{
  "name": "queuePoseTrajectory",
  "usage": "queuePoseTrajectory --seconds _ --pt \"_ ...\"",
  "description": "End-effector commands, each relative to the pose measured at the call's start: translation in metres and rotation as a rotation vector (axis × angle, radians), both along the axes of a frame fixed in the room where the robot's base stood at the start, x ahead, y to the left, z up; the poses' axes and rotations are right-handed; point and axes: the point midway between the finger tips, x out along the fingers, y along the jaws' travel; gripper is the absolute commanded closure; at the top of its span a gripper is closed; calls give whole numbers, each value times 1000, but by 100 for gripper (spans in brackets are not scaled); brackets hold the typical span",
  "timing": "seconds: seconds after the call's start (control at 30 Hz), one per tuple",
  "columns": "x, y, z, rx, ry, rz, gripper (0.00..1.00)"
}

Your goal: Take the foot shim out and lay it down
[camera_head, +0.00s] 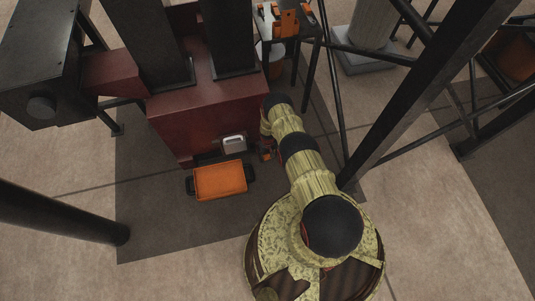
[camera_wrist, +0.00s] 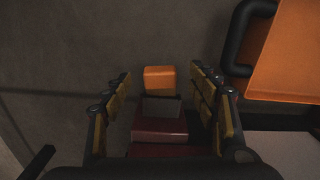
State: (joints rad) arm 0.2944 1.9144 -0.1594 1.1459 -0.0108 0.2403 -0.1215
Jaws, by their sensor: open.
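A small orange block (camera_wrist: 160,78), which looks to be the foot shim, shows between my fingers in the wrist view. A dark grey piece (camera_wrist: 161,107) adjoins it, with a dark red block (camera_wrist: 158,130) nearer the camera. I cannot tell how the orange block is seated. My gripper (camera_wrist: 161,73) is open, with one finger on each side of the orange block and gaps showing. In the head view, my arm reaches down beside the dark red press (camera_head: 205,115); the gripper there is mostly hidden or too small to make out.
An orange tray (camera_head: 220,181) with black handles is on the floor in front of the press; its edge shows at right in the wrist view (camera_wrist: 290,50). A pale, rounded object (camera_head: 234,144) is behind it. A dark post (camera_head: 62,212) is at left; dark beams (camera_head: 425,85) are at right.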

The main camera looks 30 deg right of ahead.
Motion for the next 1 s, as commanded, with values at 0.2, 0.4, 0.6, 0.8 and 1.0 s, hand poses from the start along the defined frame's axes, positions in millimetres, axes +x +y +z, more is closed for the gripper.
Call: queuePoseTrajectory --seconds 0.2,0.4,0.6,0.8,1.0 --pt "0 0 -26 0 0 0 41" --pt "1 0 -31 0 -1 0 41" --pt "0 0 -31 0 0 0 41" --pt "0 0 -31 0 0 0 52" --pt "0 0 -31 0 0 0 64"
